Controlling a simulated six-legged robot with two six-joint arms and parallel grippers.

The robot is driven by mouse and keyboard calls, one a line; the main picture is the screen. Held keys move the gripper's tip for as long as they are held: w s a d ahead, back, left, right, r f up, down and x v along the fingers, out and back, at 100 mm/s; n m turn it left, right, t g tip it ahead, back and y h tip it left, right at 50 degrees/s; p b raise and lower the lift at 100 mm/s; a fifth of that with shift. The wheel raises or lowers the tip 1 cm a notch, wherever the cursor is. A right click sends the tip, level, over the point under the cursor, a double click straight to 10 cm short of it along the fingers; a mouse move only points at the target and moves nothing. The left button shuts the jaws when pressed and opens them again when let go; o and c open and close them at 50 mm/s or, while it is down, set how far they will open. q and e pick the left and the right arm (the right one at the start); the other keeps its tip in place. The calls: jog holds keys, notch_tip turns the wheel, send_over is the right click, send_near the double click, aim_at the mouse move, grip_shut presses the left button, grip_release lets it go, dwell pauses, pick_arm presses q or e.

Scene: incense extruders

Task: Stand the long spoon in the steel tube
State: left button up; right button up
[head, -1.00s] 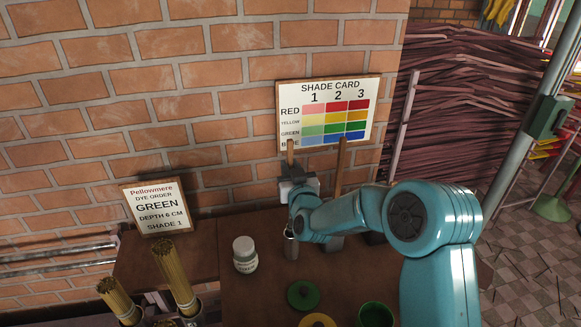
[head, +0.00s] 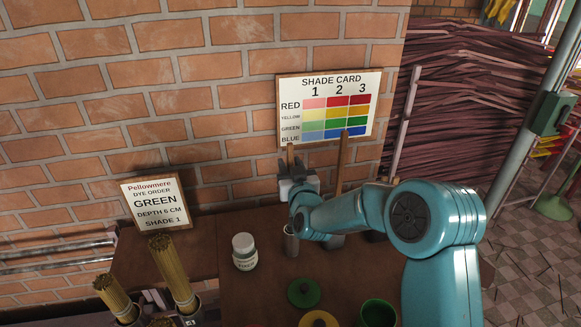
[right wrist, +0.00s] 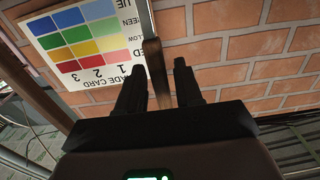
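The long spoon's brown wooden handle (head: 290,156) stands upright at my right gripper (head: 297,180) in the head view; its lower part is hidden behind the gripper and arm. The steel tube (head: 291,241) stands on the brown table directly below. In the right wrist view the handle (right wrist: 155,62) passes between the two dark fingers of my right gripper (right wrist: 160,85), which are apart with a small gap beside the handle. Whether the spoon's lower end is inside the tube is hidden. My left gripper is not in view.
A second wooden handle (head: 341,162) stands just right of the gripper. A white jar (head: 244,252) is left of the tube. A green disc (head: 304,292) and a green cup (head: 377,313) are in front. The shade card (head: 330,107) is on the wall behind.

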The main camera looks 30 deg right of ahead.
jog(key=shift+o, duration=0.2)
jog(key=shift+r, duration=0.15)
jog(key=shift+r+p, duration=0.25)
jog(key=shift+p, duration=0.25)
jog(key=shift+r+p, duration=0.5)
jog(key=shift+p, duration=0.2)
jog(key=shift+s+a+f+b, duration=0.15)
jog(key=shift+s+f+b, duration=0.35)
jog(key=shift+s+b, duration=0.15)
jog(key=b+v, duration=0.2)
jog(key=v, duration=0.8)
jog(key=shift+s+r+b, duration=0.25)
jog(key=shift+s+b, duration=0.1)
jog(key=shift+w+f, duration=0.1)
